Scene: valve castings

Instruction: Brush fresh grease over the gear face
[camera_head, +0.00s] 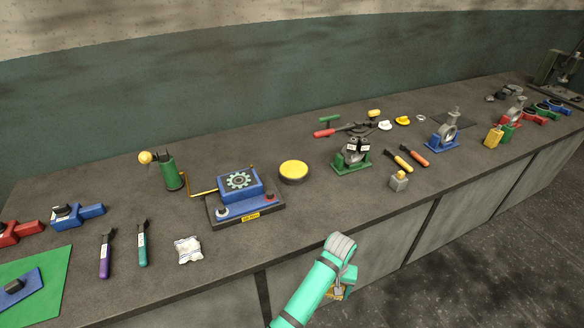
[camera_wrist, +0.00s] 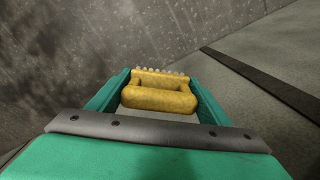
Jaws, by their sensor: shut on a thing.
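The gear (camera_head: 238,181) is a pale toothed disc on top of a blue block, part of a blue unit (camera_head: 246,205) on a dark base on the bench. My gripper (camera_head: 344,286) is in front of the bench, against the grey cabinet fronts in the picture, well apart from the gear. It is shut on a yellow brush (camera_wrist: 160,98), with a row of pale bristle tips at its far side. The brush shows only as a small yellow patch in the head view (camera_head: 337,294).
A green clamp-like fixture (camera_head: 352,160) stands right. Bench (camera_head: 310,220) in front of the tin is clear.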

